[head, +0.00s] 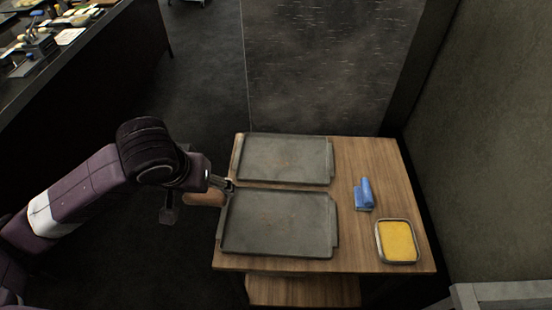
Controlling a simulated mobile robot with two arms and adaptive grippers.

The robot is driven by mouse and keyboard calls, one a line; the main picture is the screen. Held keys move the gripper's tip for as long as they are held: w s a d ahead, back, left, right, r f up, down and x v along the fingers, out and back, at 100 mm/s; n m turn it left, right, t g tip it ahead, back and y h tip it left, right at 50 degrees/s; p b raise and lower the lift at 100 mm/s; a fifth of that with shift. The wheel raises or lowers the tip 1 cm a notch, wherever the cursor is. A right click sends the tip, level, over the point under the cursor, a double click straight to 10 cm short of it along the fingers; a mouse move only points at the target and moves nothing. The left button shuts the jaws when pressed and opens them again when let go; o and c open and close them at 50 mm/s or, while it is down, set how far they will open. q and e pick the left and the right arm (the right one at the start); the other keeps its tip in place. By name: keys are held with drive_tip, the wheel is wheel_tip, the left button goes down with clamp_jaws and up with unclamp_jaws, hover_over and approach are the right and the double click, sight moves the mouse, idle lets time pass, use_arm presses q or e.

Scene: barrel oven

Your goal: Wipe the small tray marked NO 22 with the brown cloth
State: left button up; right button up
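Two grey metal trays lie on the wooden table, a far one (285,158) and a near one (278,223). No NO 22 marking is legible on either, and the near one looks slightly larger. My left gripper (226,185) is at the table's left edge, beside the gap between the trays. Its fingers are small and dark, so I cannot tell whether they are open or shut. A brown piece (203,199) shows just below the gripper; I cannot tell whether it is the brown cloth or whether it is held. My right gripper is out of view.
A folded blue cloth (363,194) and a rectangular dish with yellow contents (397,241) are on the right of the wooden table (375,161). A dark panel (320,65) stands behind it and a wall (495,150) is at right. A cluttered counter (85,55) is at upper left.

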use_arm(q)
drive_tip(key=s+a+f, duration=0.1)
drive_tip(key=s+f, duration=0.2)
drive_tip(key=f, duration=0.3)
drive_tip(key=shift+a+f, duration=0.2)
drive_tip(key=shift+f, duration=0.05)
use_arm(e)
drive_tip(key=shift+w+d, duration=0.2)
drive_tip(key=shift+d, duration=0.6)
